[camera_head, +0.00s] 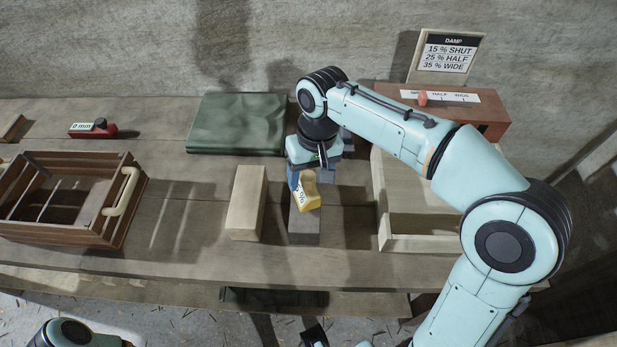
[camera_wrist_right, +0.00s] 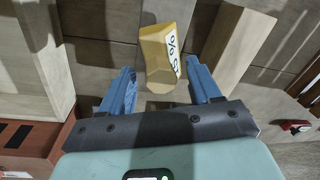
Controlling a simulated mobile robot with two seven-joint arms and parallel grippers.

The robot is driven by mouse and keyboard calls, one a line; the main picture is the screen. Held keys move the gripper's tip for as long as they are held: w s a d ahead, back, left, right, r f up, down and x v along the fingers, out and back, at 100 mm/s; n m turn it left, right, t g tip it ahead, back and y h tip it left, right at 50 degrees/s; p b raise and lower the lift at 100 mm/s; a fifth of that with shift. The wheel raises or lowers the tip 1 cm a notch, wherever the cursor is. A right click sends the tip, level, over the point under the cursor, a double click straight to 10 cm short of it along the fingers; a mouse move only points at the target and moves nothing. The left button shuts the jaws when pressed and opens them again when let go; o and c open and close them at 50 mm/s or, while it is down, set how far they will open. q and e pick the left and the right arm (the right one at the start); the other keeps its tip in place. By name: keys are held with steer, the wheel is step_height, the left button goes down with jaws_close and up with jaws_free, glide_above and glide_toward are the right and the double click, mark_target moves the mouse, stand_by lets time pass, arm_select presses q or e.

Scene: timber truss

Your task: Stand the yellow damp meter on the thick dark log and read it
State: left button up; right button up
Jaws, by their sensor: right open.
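The yellow damp meter (camera_head: 307,195) is over the thick dark log (camera_head: 304,230) and appears to rest on it; its contact is hard to see. It also shows in the wrist view (camera_wrist_right: 163,55), with a white display carrying a percent sign; the figure is not clearly legible. My right gripper (camera_head: 302,178) comes down from behind the meter. In the wrist view its blue fingers (camera_wrist_right: 163,75) are apart, one on each side of the meter, with gaps visible. My left gripper is out of view; only a piece of my left arm shows at the bottom left.
A pale timber block (camera_head: 246,203) lies just left of the log. A wooden crate (camera_head: 75,235), a red gauge (camera_head: 92,129) and a folded green cloth (camera_head: 236,124) are farther left. A pale tray (camera_head: 425,243), a slider box (camera_head: 490,115) and a damp sign (camera_head: 446,55) are at right.

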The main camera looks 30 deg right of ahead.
step_height(320, 180, up, 10)
steer(key=d+p, duration=0.1)
steer(key=p, duration=0.1)
steer(key=shift+r, duration=0.15)
steer(key=shift+s, duration=0.15)
